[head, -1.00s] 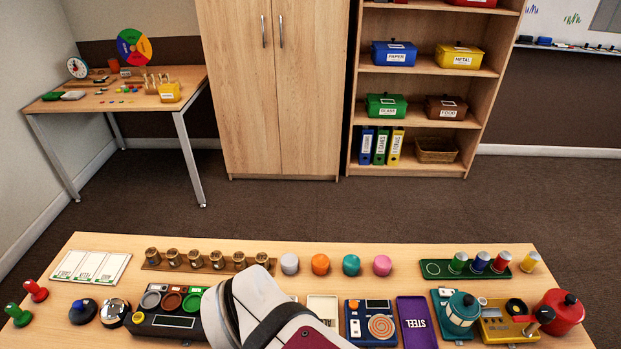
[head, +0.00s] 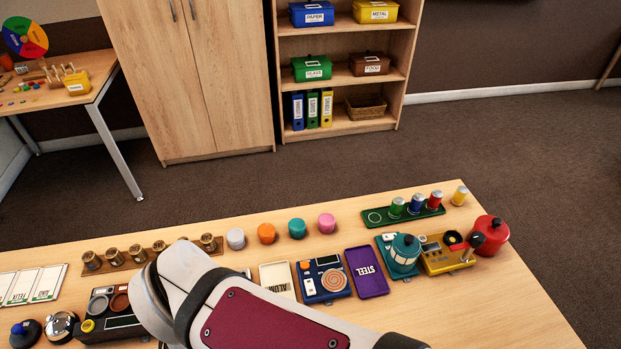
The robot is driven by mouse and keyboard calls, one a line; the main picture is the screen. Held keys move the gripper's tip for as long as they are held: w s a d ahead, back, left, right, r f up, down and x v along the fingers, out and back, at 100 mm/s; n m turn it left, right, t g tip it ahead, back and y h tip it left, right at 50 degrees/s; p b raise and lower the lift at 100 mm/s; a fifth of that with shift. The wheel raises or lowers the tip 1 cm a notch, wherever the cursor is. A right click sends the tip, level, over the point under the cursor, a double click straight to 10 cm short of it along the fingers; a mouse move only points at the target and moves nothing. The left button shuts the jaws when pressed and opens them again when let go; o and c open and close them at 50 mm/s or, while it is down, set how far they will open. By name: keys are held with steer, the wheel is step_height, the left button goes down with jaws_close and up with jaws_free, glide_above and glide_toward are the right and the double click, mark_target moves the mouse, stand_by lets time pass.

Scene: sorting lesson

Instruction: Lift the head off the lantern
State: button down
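The teal lantern (head: 403,259) stands upright toward the right of the table in the head view. It has a pale band around its body. Its rounded teal head (head: 404,243) sits on top of the body, with a small dark knob. The lantern rests on a teal base plate (head: 383,243) with a small white part beside it. My gripper is not in view; only my white and maroon arm links show at the bottom, left of and nearer than the lantern.
A yellow device (head: 450,264) stands close on the lantern's right, with a red pot (head: 490,236) beyond it. A purple STEEL tray (head: 366,273) lies to the left. A green rack (head: 374,216) with coloured cylinders lies behind. The table's front right is bare.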

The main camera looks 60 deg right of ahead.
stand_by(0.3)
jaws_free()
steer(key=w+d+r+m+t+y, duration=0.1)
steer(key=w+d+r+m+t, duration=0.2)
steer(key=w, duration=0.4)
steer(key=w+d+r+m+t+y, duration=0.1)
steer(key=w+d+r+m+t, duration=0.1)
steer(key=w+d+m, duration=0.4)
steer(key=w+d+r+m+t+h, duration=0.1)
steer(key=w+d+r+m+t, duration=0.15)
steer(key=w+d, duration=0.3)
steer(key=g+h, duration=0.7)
glide_toward(407, 248)
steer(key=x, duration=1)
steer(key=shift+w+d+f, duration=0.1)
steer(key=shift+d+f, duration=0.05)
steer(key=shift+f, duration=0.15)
